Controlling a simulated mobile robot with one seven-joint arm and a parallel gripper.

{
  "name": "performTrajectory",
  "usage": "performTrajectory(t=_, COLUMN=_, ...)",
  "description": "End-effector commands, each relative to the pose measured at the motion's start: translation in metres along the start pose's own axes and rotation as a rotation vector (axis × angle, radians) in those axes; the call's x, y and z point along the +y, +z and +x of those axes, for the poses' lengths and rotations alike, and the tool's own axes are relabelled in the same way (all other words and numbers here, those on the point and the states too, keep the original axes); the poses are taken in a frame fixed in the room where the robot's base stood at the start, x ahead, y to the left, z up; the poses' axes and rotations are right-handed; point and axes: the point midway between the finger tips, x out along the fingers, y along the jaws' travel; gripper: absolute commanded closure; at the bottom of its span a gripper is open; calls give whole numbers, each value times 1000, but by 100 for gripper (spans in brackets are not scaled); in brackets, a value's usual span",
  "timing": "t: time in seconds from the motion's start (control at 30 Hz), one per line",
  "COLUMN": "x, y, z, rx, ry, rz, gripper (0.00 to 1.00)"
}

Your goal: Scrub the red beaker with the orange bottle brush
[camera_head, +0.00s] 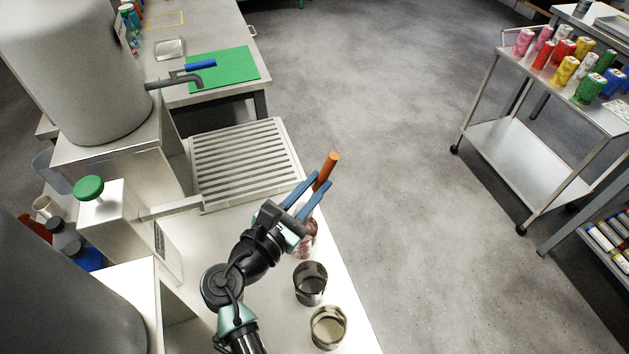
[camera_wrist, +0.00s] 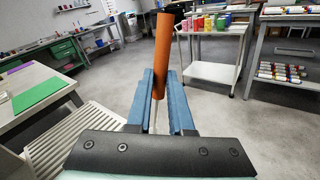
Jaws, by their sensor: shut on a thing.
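My gripper (camera_head: 307,193) has blue fingers shut on the orange bottle brush (camera_head: 326,170). In the wrist view the brush's orange handle (camera_wrist: 163,52) rises between the fingertips, tilted slightly, with a thin pale shaft below it. The red beaker (camera_head: 307,240) stands on the white counter (camera_head: 268,300) just below my gripper and is partly hidden by it. The lower end of the brush is hidden behind my gripper in the head view, so I cannot tell whether it is inside the beaker.
Two grey-brown beakers (camera_head: 310,284) stand nearer along the counter's right edge. A slatted drying rack (camera_head: 246,160) lies behind my gripper. A green-knobbed metal box (camera_head: 105,225) stands at left. A cart (camera_head: 530,160) with colored cans is at right, across open floor.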

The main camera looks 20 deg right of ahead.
Motion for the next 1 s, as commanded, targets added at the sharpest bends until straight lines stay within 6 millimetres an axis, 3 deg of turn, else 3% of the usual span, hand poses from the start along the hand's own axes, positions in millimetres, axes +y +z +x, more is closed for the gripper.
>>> performTrajectory(t=1.0, x=-22, y=-79, z=5, rx=0, ry=0, rz=1, gripper=100)
